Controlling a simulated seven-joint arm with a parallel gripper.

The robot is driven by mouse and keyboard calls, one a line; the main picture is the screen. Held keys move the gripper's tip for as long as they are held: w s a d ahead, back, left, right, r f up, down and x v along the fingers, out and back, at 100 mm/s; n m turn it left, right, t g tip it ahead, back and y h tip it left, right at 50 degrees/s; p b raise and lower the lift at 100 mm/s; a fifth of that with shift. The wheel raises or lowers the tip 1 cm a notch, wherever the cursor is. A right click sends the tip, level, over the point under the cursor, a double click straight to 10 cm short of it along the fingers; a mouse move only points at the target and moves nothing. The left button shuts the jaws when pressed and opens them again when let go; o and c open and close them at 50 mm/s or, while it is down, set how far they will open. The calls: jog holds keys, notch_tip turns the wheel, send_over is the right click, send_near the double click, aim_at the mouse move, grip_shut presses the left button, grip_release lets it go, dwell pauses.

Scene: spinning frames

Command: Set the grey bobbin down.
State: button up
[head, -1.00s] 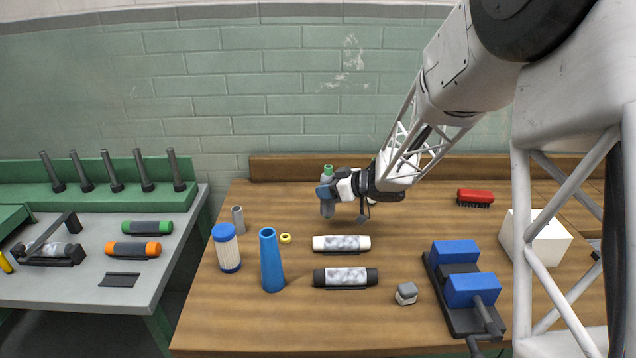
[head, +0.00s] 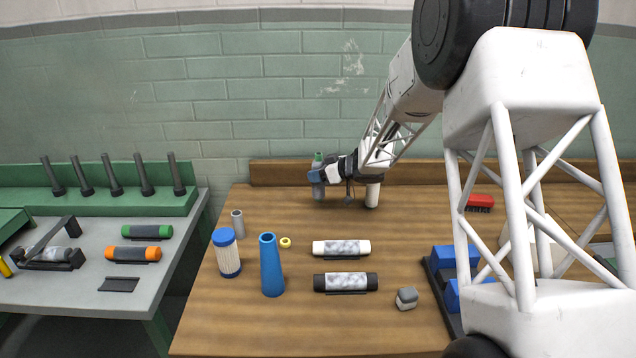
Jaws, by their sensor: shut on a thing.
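The grey bobbin (head: 318,192) is upright in my gripper (head: 319,177) at the back of the wooden table. Its green top end shows above the jaws and its grey lower end below them. My gripper is shut around its middle and hides that part. I cannot tell whether the bobbin's foot touches the table.
A white cylinder (head: 372,195) stands close to the right of my gripper. A grey tube (head: 237,224), a blue-capped jar (head: 227,254), a blue cone (head: 271,266) and a yellow ring (head: 286,242) stand nearer. White (head: 341,247) and black-ended (head: 346,282) rolls lie front centre.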

jog(key=shift+w, duration=0.2)
jog(key=shift+f, duration=1.75)
jog(key=shift+f, duration=0.2)
jog(key=o, duration=1)
jog(key=shift+c, duration=0.2)
jog(key=shift+r, duration=0.2)
jog(key=v, duration=1.2)
